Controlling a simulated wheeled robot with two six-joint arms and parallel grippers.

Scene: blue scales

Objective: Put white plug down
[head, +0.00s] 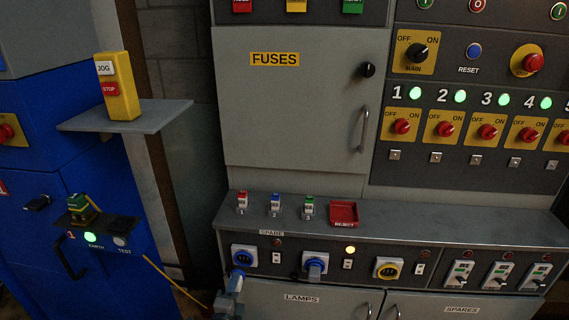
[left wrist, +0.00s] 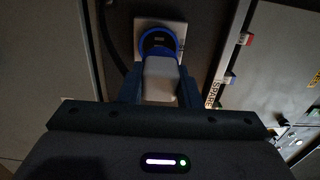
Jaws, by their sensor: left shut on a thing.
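My left gripper (head: 236,279) is low in the head view, just below the leftmost blue socket (head: 243,257). In the left wrist view my left gripper (left wrist: 159,90) is shut on the white plug (left wrist: 160,76), one finger on each side. The plug's far end overlaps the blue ring of the socket (left wrist: 158,38) on its pale plate. I cannot tell whether the plug touches the socket or is held apart in front of it. In the head view the gripper mostly hides the plug. My right gripper is not in view.
A grey plug (head: 315,267) sits at the middle blue socket; a yellow socket (head: 388,268) is to its right. Above them, the ledge holds red, blue and green fuses (head: 275,205) and a red reject tray (head: 344,214). A jutting shelf (head: 150,115) carries a yellow jog box.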

